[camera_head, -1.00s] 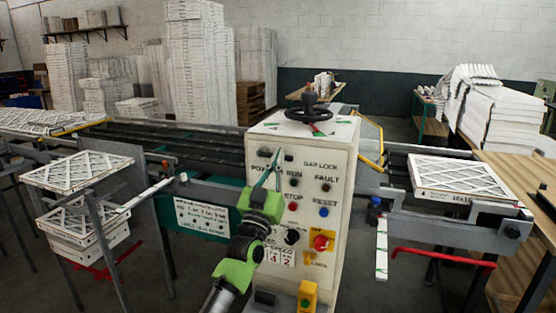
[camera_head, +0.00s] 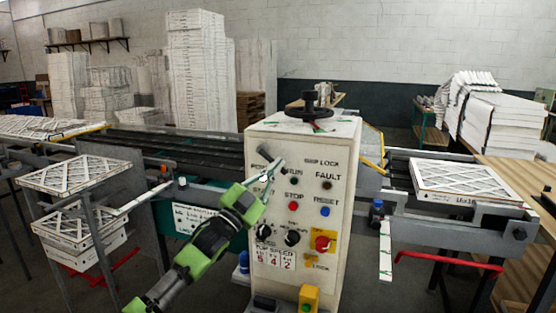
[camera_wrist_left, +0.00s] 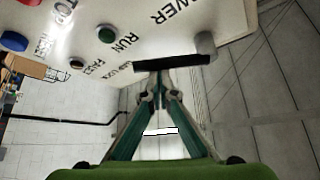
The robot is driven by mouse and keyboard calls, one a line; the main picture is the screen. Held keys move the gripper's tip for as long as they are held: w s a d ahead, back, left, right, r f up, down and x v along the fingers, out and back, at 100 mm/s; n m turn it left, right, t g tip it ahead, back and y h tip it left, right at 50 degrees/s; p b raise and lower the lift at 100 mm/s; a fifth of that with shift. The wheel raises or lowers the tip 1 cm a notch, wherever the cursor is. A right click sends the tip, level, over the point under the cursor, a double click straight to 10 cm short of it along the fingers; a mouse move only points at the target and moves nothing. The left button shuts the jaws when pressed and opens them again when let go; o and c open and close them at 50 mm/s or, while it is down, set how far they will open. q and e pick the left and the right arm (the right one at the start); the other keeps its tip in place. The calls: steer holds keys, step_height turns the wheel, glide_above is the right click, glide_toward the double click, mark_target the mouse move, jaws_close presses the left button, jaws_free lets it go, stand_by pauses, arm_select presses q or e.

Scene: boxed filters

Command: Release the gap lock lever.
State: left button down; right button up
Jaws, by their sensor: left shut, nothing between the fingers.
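The white control box (camera_head: 335,185) stands in the middle of the head view, with a GAP LOCK label (camera_head: 321,162) near the top of its face. In the left wrist view, a black bar (camera_wrist_left: 172,63) with a grey hub (camera_wrist_left: 205,44) at one end sticks out from the panel; it looks like the gap lock lever. My left gripper (camera_head: 281,162) is shut and empty, its fingers pointing up and right at the panel's upper left. In the wrist view its fingertips (camera_wrist_left: 158,92) meet just at the bar; I cannot tell whether they touch it. My right gripper is out of view.
A black handwheel (camera_head: 308,112) sits on top of the box. Buttons and a red knob (camera_head: 322,243) are on its face. Filter racks (camera_head: 78,172) stand at left, and a boxed filter (camera_head: 462,178) lies on the conveyor at right.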

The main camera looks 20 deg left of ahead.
arm_select(q)
steer(key=a+f+m+g+p, duration=0.1)
steer(key=m+g+p, duration=0.1)
steer(key=m, duration=0.2)
steer(key=a+f+m+g+h+p, duration=0.1)
steer(key=a+m+g+p, duration=0.1)
steer(key=m+p, duration=0.1)
steer(key=a+f+m+g+p, duration=0.1)
steer(key=a+m+g+p, duration=0.1)
steer(key=m, duration=0.2)
steer(key=shift+w+f+m+g+h+p, duration=0.1)
steer(key=shift+f+m+g+h+p, duration=0.05)
steer(key=shift+m+g+h+p, duration=0.2)
stand_by(0.6)
